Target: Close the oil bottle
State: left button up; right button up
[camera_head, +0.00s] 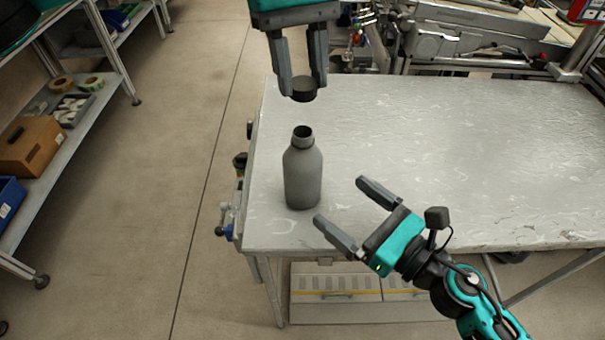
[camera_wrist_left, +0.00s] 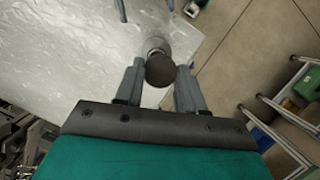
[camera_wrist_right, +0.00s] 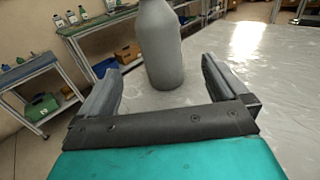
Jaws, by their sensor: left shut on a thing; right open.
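A grey oil bottle (camera_head: 303,175) stands upright and open on the table near its left edge. My left gripper (camera_head: 303,92) is shut on a round black cap (camera_head: 303,88) and holds it above the bottle's mouth, apart from it. In the left wrist view the cap (camera_wrist_left: 160,70) sits between the fingertips, with the bottle partly hidden behind it. My right gripper (camera_head: 338,201) is open and empty, low at the bottle's right front. In the right wrist view the bottle (camera_wrist_right: 159,45) stands ahead, between and beyond the open fingers.
The pale worn table (camera_head: 430,150) is clear to the right of the bottle. Machinery (camera_head: 460,35) stands along its back edge. A shelf (camera_head: 75,125) with boxes and tape reels is at the left, across open floor. A drawer unit (camera_head: 335,283) sits under the table.

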jog(key=x, duration=1.1)
jog(key=shift+d, duration=0.1)
jog(key=c, duration=1.5)
pick_arm(q)
send_over(303, 132)
jog(key=shift+w+a+f, duration=0.1)
jog(key=shift+w+f, duration=0.1)
jog(key=shift+f, duration=1.05)
jog(key=shift+w+a+f, duration=0.1)
jog(key=shift+w+f, duration=0.05)
jog(key=shift+f, duration=1.1)
pick_arm(e)
jog(key=shift+s, duration=0.1)
pick_arm(q)
jog(key=shift+f, duration=0.1)
jog(key=shift+f, duration=0.8)
jog(key=shift+f, duration=0.6)
